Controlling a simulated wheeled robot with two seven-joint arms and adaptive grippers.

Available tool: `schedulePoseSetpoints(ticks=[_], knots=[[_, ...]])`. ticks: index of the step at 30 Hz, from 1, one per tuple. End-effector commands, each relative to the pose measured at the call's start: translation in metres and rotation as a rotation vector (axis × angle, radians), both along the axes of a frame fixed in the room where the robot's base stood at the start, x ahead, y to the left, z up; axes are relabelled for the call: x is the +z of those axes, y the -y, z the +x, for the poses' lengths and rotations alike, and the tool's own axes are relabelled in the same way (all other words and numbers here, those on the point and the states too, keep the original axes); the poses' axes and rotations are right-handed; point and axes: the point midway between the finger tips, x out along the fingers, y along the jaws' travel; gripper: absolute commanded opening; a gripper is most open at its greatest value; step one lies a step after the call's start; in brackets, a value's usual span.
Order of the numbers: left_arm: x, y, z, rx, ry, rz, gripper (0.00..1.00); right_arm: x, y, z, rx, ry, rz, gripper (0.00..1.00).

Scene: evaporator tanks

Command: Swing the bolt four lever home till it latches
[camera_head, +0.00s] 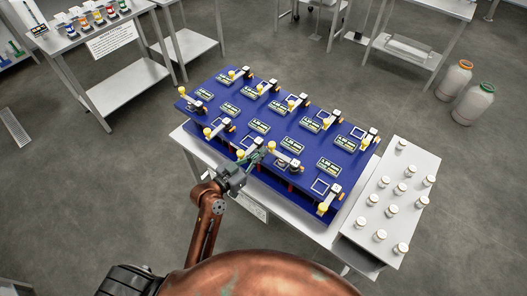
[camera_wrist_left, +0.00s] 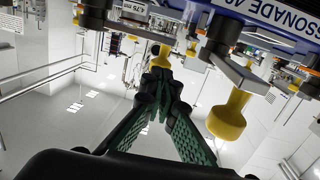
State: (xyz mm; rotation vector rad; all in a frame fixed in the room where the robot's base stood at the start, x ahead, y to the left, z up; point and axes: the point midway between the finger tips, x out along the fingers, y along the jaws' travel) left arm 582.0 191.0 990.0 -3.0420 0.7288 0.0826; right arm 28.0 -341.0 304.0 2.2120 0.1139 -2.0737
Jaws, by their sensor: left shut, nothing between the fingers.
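A blue panel (camera_head: 232,108) carries two rows of metal levers with yellow knobs, each by a small display. Which lever is bolt four cannot be told, as no number is readable. My left gripper (camera_head: 257,155) is at the panel's near edge, among the front-row levers, beside a lever (camera_head: 285,160) with a yellow knob (camera_head: 271,145). In the left wrist view its green ribbed fingers (camera_wrist_left: 160,78) are shut with nothing between them. A yellow knob (camera_wrist_left: 160,54) shows just beyond the tips; whether they touch is unclear. A larger yellow knob (camera_wrist_left: 228,116) hangs to the right.
A white side table (camera_head: 417,185) with several small white-capped jars stands right of the panel. A bench (camera_head: 95,42) with coloured items stands at the back left. Two containers (camera_head: 455,80) stand on the floor at the right. Neighbouring levers are close around my gripper.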

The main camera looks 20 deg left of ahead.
Motion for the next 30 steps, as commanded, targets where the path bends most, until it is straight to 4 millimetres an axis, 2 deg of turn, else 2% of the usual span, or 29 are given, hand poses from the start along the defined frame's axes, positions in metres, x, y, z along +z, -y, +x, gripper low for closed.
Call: schedulePoseSetpoints(ticks=[4, 16, 23, 30], knots=[[-0.001, 0.004, 0.008, 0.0, 0.0, 0.0, 0.0, 0.001, 0.0, 0.0, 0.0, 0.0, 0.0, 0.39], [-0.001, 0.005, 0.01, -0.001, 0.0, 0.001, 0.0, 0.001, -0.002, -0.001, -0.001, -0.001, 0.002, 0.39], [-0.001, 0.008, 0.024, -0.001, 0.0, 0.004, 0.0, 0.005, -0.002, 0.0, -0.001, 0.0, 0.002, 0.39], [0.0, 0.009, 0.025, -0.001, 0.003, -0.001, 0.0, 0.005, -0.002, -0.003, -0.001, -0.004, 0.003, 0.39]])
